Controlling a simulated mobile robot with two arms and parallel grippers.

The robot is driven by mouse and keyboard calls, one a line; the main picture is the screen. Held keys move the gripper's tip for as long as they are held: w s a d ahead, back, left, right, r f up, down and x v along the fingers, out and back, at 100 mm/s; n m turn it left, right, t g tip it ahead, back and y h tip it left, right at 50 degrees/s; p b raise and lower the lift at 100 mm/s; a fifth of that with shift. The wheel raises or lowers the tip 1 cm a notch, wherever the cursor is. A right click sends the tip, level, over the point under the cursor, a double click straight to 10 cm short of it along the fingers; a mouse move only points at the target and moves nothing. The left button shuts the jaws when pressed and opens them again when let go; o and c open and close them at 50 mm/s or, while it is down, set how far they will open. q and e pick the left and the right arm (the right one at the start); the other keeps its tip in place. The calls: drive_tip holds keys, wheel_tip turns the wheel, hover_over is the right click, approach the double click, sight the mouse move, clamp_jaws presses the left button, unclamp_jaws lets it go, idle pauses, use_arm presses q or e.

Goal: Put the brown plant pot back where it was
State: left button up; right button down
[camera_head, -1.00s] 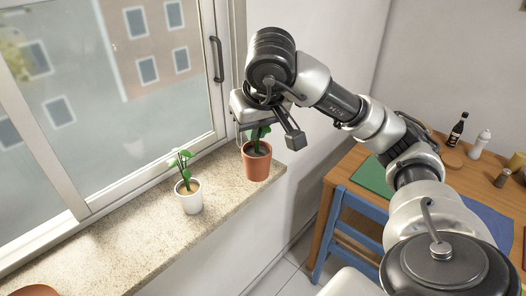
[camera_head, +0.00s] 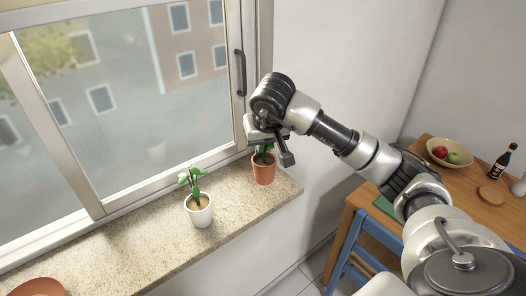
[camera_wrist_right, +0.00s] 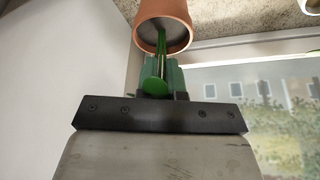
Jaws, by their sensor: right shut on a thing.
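The brown plant pot (camera_head: 264,172) with a green plant is at the right end of the stone windowsill (camera_head: 140,240), close to the window frame. It looks upright; I cannot tell whether its base touches the sill. My right gripper (camera_head: 268,138) is over it and shut on its plant. In the right wrist view the gripper (camera_wrist_right: 160,82) has the green stem between its fingers, and the pot (camera_wrist_right: 163,22) shows beyond the fingertips. The gripper hides part of the leaves in the head view. My left gripper is in neither view.
A white pot (camera_head: 200,214) with a green plant stands on the sill left of the brown pot. A brown round dish (camera_head: 38,287) is at the lower left. The sill between is clear. A wooden table (camera_head: 452,180) with a fruit bowl (camera_head: 436,158) and blue chair (camera_head: 350,240) are at the right.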

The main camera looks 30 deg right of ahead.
sight(262, 157)
drive_tip(key=shift+w+f, duration=0.15)
drive_tip(key=shift+f, duration=0.05)
wheel_tip(262, 157, down, 3)
drive_tip(key=shift+f+p, duration=0.1)
drive_tip(key=shift+p, duration=0.6)
drive_tip(key=shift+f, duration=0.3)
drive_tip(key=shift+f, duration=0.15)
drive_tip(key=c, duration=1.3)
unclamp_jaws()
drive_tip(key=shift+o, duration=0.2)
